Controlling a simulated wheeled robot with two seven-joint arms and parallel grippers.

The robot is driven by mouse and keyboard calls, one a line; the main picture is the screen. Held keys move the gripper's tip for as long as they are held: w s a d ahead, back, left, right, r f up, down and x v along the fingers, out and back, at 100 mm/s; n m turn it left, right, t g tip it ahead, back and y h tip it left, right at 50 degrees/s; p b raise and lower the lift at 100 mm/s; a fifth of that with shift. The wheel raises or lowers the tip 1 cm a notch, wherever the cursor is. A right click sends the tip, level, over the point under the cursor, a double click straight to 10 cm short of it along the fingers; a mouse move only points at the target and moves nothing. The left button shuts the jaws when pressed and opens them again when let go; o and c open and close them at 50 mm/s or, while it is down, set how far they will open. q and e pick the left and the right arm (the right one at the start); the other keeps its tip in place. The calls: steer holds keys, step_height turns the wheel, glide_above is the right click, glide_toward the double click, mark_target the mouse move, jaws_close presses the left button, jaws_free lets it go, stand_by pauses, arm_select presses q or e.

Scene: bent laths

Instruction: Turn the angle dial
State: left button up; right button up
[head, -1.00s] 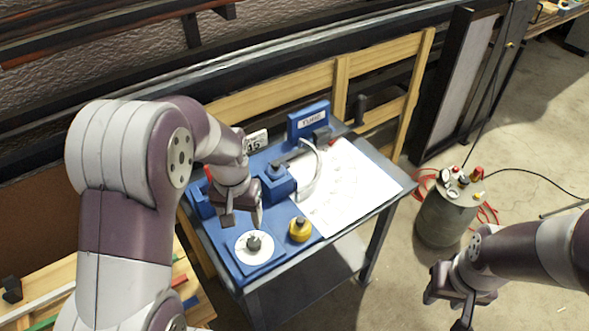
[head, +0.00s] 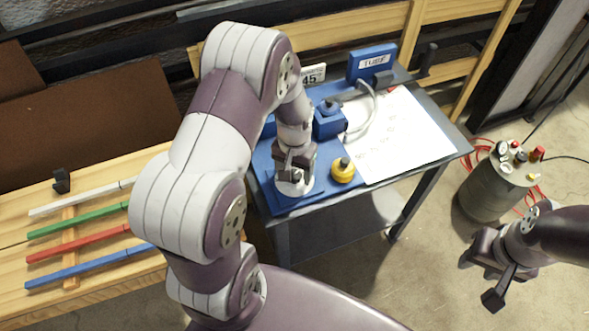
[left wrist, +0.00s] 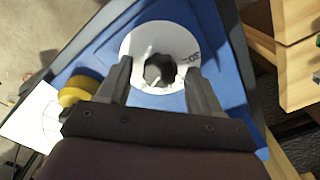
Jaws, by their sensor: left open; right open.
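The angle dial is a white disc with a dark knob on the blue plate. In the head view the dial (head: 307,186) is partly hidden under my left gripper (head: 295,171). In the left wrist view the disc (left wrist: 143,42) has printed marks at its right edge, and the dark knob (left wrist: 159,69) shows between the two open fingers of my left gripper (left wrist: 158,72). I see gaps beside the knob; whether the fingertips reach down around it I cannot tell. My right gripper (head: 490,277) is open and empty, over the floor at the right.
A yellow knob (head: 343,171) sits close right of the dial. Behind are a blue bending block (head: 328,124), a curved tube (head: 372,112), a "45" sign (head: 313,73) and a "TUBE" sign (head: 373,64). A canister (head: 490,190) stands right of the table. Coloured laths (head: 85,242) lie left.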

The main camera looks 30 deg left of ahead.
arm_select(q)
steer(key=c, duration=1.1)
steer(key=shift+o, duration=0.3)
